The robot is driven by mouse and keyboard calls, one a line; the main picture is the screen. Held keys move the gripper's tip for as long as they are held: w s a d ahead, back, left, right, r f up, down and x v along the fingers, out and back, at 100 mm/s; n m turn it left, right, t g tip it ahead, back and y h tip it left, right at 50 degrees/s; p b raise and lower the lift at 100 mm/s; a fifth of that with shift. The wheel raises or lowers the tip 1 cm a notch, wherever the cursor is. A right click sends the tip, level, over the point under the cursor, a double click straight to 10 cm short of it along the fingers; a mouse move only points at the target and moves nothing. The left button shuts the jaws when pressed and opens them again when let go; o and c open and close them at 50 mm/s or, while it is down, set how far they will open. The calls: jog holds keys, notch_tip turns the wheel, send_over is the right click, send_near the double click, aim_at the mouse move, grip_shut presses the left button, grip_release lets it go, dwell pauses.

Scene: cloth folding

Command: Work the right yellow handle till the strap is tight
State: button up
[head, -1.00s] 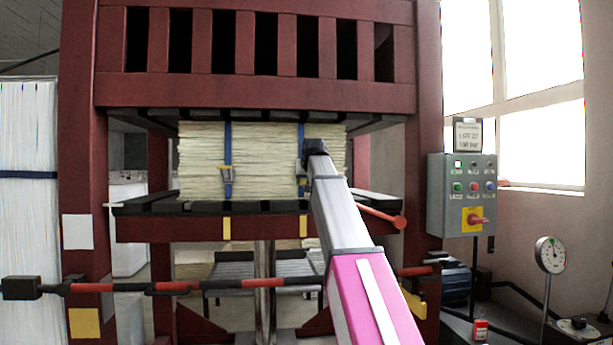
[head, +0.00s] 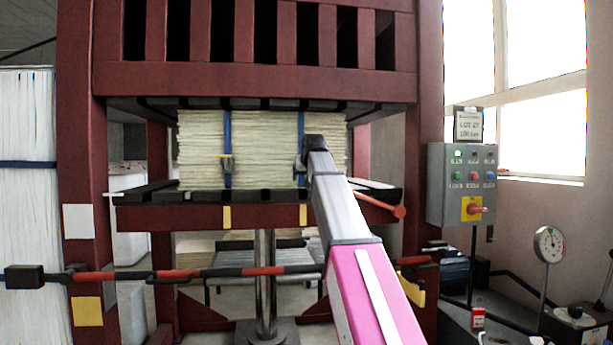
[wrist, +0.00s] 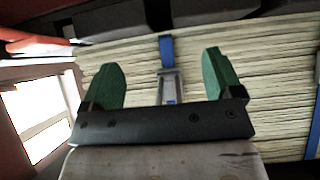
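A pale layered stack (head: 265,150) stands in the red press with two blue straps around it. The left strap (head: 228,128) carries a buckle with a yellow handle (head: 226,157). The right strap (head: 301,122) runs down behind my gripper (head: 302,163), which hides its buckle in the head view. In the wrist view, my gripper (wrist: 163,77) is open, its green fingers wide apart. The right strap (wrist: 166,48) and its grey buckle (wrist: 171,86) show between the fingers, with a gap on each side. The buckle's lower end is hidden by the gripper body; I cannot make out its yellow handle there.
The press's upper beam (head: 250,78) lies above the stack and its dark lower plate (head: 150,196) below. A red-tipped lever (head: 398,211) sticks out at the right. A red and black bar (head: 215,272) crosses in front. A control box (head: 462,185) hangs at the right.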

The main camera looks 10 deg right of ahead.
jog(key=shift+r, duration=0.15)
jog(key=v, duration=1)
jog(key=shift+s+r, duration=0.2)
jog(key=shift+s, duration=0.05)
